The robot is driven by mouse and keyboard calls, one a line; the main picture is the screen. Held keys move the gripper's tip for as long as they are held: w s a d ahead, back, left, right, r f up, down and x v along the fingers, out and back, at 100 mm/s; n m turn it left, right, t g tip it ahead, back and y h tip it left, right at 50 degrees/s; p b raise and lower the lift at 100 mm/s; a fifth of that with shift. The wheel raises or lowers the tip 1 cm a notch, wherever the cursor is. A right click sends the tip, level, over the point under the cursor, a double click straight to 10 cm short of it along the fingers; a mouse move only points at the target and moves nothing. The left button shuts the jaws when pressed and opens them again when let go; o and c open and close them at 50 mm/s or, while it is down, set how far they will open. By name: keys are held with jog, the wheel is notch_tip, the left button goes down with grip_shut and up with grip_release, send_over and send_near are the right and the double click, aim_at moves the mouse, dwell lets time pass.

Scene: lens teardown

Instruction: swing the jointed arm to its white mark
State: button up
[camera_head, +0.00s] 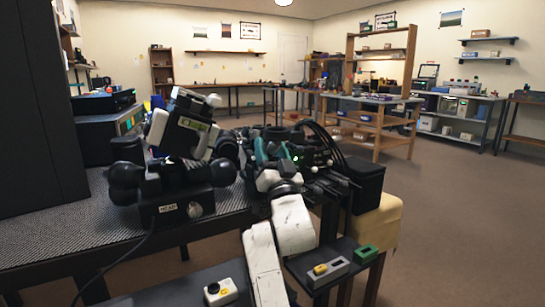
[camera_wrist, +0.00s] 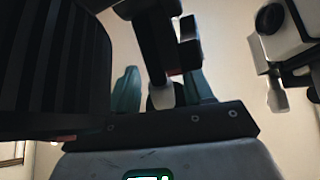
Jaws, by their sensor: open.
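My gripper (camera_head: 262,150) has teal fingers and is raised over the right end of the workbench. In the wrist view my gripper (camera_wrist: 163,90) is open, with one teal finger on each side of a dark bar (camera_wrist: 155,45). The bar comes down from above and ends in a pale tip (camera_wrist: 162,97) between the fingers. It looks like part of the jointed arm, but I cannot tell for sure or see whether the fingers touch it. A white-and-black tilted instrument (camera_head: 187,128) stands left of my gripper in the head view. I cannot make out the white mark.
A black box with a small label (camera_head: 196,210) sits at the front of the dark-matted workbench (camera_head: 60,225). A large dark cabinet (camera_head: 35,100) stands at the left. Green and yellow blocks (camera_head: 366,255) lie at lower right. The floor to the right is clear.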

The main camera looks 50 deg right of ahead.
jog(key=b+v, duration=0.1)
jog(key=v, duration=0.9)
jog(key=shift+s+a+f+b, duration=0.15)
jog(key=shift+s+f+b, duration=0.1)
jog(key=shift+f+b, duration=0.05)
dwell(0.4)
